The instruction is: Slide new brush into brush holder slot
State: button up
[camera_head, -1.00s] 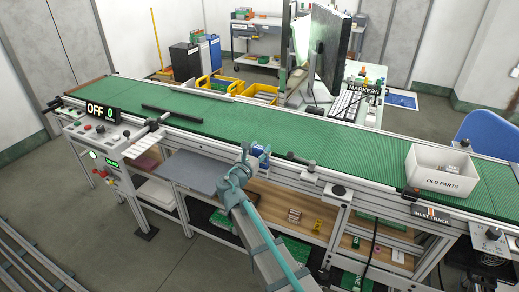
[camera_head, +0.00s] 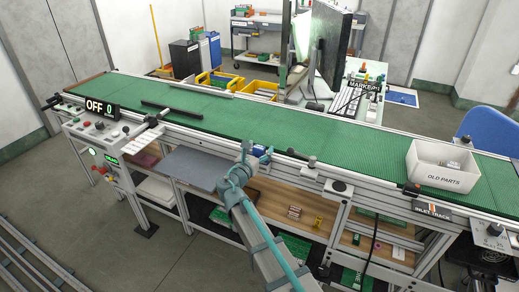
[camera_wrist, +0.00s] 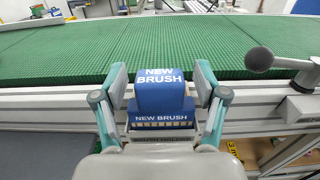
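The blue new brush (camera_wrist: 163,92), labelled NEW BRUSH on its top and front faces, is in the middle of the wrist view at the conveyor's near edge. In the head view the brush (camera_head: 258,150) is small and partly hidden. The brush holder (camera_wrist: 160,137) shows as a grey strip with a partly covered label directly below the brush; the slot itself is hidden, so how deep the brush sits cannot be told. My gripper (camera_wrist: 161,74) is open, one finger on each side of the brush with visible gaps. It also shows in the head view (camera_head: 249,156).
The green conveyor (camera_head: 330,143) runs behind the brush and reads OFF. A black ball-ended lever (camera_wrist: 259,59) stands right of my gripper. A white OLD PARTS bin (camera_head: 438,176) sits on the belt at right. A grey shelf plate (camera_head: 195,168) lies left of my arm.

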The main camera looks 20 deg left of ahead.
jog(key=s+a, duration=0.1)
jog(key=s, duration=1.1)
dwell(0.5)
